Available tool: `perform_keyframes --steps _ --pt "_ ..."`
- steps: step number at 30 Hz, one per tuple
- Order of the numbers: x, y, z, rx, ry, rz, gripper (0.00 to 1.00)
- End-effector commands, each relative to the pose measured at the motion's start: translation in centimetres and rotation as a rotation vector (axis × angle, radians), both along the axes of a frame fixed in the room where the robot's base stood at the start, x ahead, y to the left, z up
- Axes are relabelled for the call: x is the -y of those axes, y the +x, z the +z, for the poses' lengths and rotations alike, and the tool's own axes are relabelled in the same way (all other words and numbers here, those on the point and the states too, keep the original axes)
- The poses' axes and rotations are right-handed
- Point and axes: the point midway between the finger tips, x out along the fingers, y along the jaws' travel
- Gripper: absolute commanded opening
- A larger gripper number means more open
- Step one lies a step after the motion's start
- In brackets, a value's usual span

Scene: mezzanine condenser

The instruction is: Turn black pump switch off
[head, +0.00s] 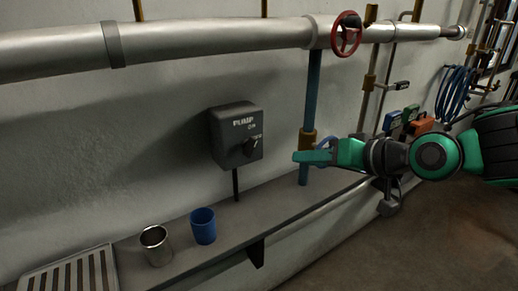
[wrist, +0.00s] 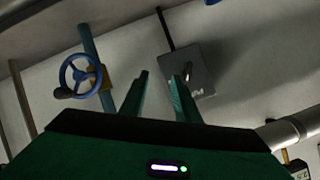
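The black pump switch box (head: 237,133) is mounted on the wall left of the blue vertical pipe, with "PUMP" lettering and a dark knob (head: 250,147) on its front. The small position marks beside the knob are too small to read surely. My gripper (head: 297,157) is to the right of the box and apart from it. In the wrist view the two fingers of my gripper (wrist: 159,74) are spread with nothing between them. The box (wrist: 204,82) and its knob (wrist: 188,70) show there just right of the fingertips.
A metal cup (head: 156,246) and a blue cup (head: 203,226) stand on the ledge (head: 125,262) below the box. A blue pipe (head: 313,90) is close to my gripper. A blue handwheel (wrist: 80,76) is left of the fingers in the wrist view. A red handwheel (head: 346,34) is above.

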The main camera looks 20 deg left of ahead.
Motion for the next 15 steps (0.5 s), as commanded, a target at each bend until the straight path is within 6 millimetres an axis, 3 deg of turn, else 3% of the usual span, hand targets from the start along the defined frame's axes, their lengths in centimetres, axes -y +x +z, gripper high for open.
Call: perform_keyframes --steps 1,4,8,15 --pt "-2.0 -0.7 0.7 0.012 0.038 0.032 0.29" --pt "-4.3 -1.5 1.8 0.027 0.093 0.066 0.29" --pt "-5.6 -1.7 2.2 0.033 0.119 0.08 0.29" --pt "-8.0 -0.3 1.2 0.032 0.118 0.08 0.29"
